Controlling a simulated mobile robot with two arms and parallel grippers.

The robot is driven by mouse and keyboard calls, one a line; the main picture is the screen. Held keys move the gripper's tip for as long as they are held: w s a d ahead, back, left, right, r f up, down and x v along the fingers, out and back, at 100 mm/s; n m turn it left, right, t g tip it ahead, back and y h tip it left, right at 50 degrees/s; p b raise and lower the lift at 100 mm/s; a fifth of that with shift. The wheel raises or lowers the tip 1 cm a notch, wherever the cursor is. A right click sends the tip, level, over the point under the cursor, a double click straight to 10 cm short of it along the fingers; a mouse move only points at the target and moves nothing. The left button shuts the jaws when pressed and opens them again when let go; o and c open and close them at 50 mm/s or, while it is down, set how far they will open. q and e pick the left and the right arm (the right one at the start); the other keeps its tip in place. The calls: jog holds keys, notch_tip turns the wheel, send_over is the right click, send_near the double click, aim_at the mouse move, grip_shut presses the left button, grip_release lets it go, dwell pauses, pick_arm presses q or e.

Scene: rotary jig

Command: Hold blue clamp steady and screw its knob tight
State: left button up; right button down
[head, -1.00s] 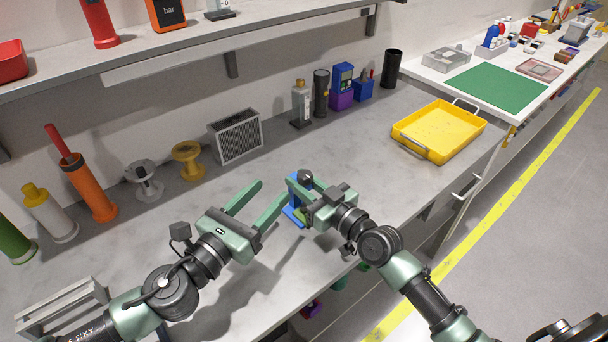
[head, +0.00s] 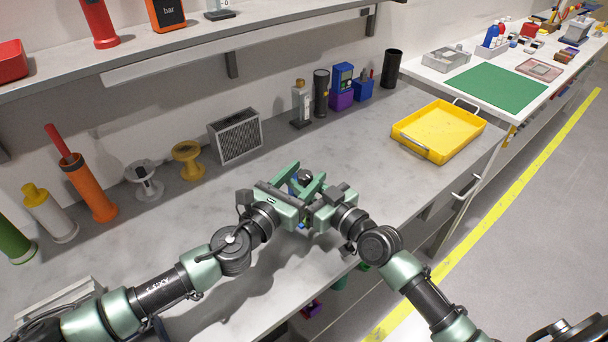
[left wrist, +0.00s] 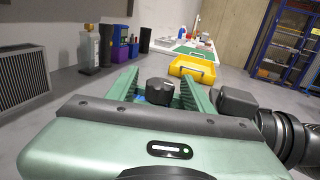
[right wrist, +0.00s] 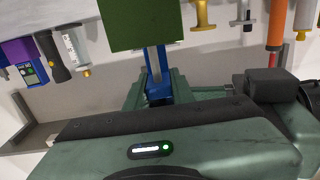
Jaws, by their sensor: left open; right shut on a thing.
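The blue clamp (right wrist: 154,64) stands on the bench, mostly hidden by both grippers in the head view. Its dark round knob (head: 304,176) shows on top; in the left wrist view the knob (left wrist: 160,90) sits between my left gripper's fingers. My left gripper (head: 307,170) is open, one finger on each side of the knob; I cannot tell whether they touch it. My right gripper (right wrist: 158,96) is shut on the clamp from the right. A green flat-faced part (right wrist: 145,25) hides some of the clamp in the right wrist view; what it belongs to is unclear.
A yellow tray (head: 402,134) lies at the bench's right end. A grey mesh-fronted box (head: 236,136), spools (head: 187,160) and several bottles and cylinders line the wall. The bench between them and the grippers is clear. A shelf (head: 190,46) hangs above.

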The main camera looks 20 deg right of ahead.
pick_arm(q)
grip_shut()
jog(key=shift+r+m+g+h, duration=0.1)
jog(key=shift+m+g+h, duration=0.2)
jog(key=m+g, duration=0.1)
jog(key=g+h, duration=0.1)
jog(key=shift+w+d+m+g, duration=0.15)
jog(key=shift+m+g, duration=0.15)
jog(key=shift+m, duration=0.1)
jog(key=m+g+h, duration=0.2)
jog(key=m+g, duration=0.1)
jog(key=g, duration=0.2)
jog(key=shift+w, duration=0.1)
jog(key=m+g, duration=0.3)
jog(key=g, duration=0.1)
jog(key=shift+g, duration=0.3)
jog(key=shift+m, duration=0.3)
jog(key=shift+m+g, duration=0.3)
jog(key=shift+g, duration=0.4)
